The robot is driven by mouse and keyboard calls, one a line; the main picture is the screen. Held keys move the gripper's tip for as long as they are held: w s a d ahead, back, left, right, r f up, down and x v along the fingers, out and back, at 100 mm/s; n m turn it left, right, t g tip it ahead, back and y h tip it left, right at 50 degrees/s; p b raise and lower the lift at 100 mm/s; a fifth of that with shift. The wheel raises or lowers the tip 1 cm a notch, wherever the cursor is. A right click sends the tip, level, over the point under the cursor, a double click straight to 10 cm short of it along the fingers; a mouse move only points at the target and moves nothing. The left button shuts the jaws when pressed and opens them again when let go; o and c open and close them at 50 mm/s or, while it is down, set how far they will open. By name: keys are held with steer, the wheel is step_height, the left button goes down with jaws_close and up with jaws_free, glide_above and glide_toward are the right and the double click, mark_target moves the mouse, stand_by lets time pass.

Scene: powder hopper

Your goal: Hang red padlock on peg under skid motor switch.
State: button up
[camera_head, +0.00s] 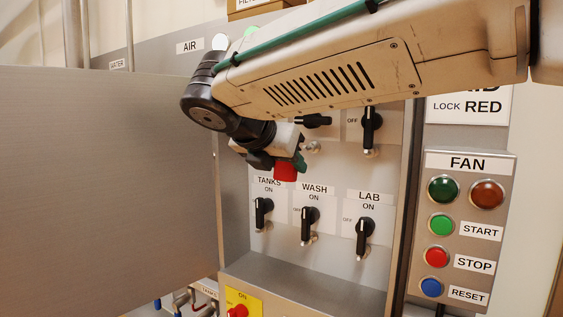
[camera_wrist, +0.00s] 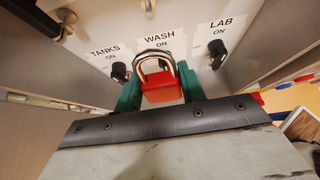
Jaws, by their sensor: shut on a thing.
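The red padlock (camera_head: 285,172) hangs at the tip of my gripper (camera_head: 290,163), in front of the switch panel above the TANKS and WASH labels. In the wrist view, the red padlock (camera_wrist: 164,94) sits between the green fingers of my gripper (camera_wrist: 160,88), shut on its body. Its metal shackle points toward the panel and overlaps the WASH switch in that view. No skid label is readable; my arm hides part of the upper switch row. A small metal peg (camera_head: 312,147) shows under the upper switch with a sideways handle (camera_head: 314,121).
Lower switches TANKS (camera_head: 263,212), WASH (camera_head: 309,224) and LAB (camera_head: 364,236) have black handles. Another upper switch (camera_head: 371,128) is at right. An open grey door (camera_head: 105,190) stands left. The FAN button box (camera_head: 465,165) is right of the cabinet edge.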

steer(key=w+d+f, duration=0.1)
steer(key=w+d, duration=0.4)
steer(key=w, duration=0.2)
steer(key=shift+w+f, duration=0.15)
steer(key=shift+f, duration=0.15)
stand_by(0.7)
stand_by(0.6)
steer(key=o, duration=1.1)
